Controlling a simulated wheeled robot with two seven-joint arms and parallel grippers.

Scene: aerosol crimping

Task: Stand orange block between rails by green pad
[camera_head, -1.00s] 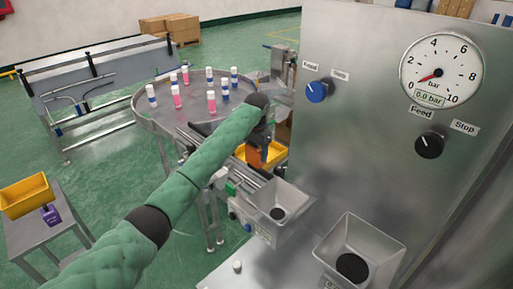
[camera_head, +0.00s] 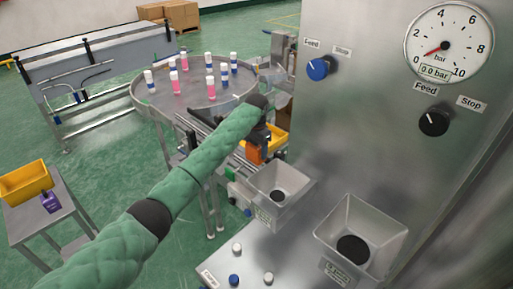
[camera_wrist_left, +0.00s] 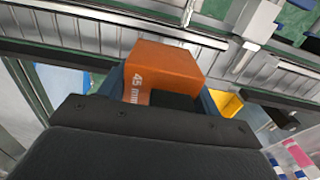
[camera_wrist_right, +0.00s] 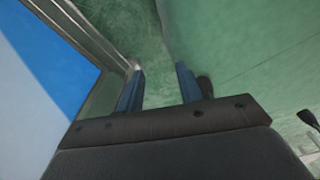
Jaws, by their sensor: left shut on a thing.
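The orange block (camera_wrist_left: 165,68), marked 45 mm, is between the fingers of my left gripper (camera_wrist_left: 160,92), which is shut on it. The left wrist view shows it over metal conveyor rails (camera_wrist_left: 90,32); whether it touches them I cannot tell. In the head view the block (camera_head: 254,155) shows below my left gripper (camera_head: 258,140), partly hidden by the hand. A small green piece (camera_head: 230,174) is on the conveyor's near end; I cannot tell if it is the green pad. My right gripper (camera_wrist_right: 160,88) is open and empty, seen only in its wrist view.
A round table (camera_head: 150,104) with several small bottles stands behind my left arm. A yellow bin (camera_head: 277,138) is just beyond the block. Two metal hoppers (camera_head: 300,186) and a tall steel panel (camera_head: 365,120) are close on the right.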

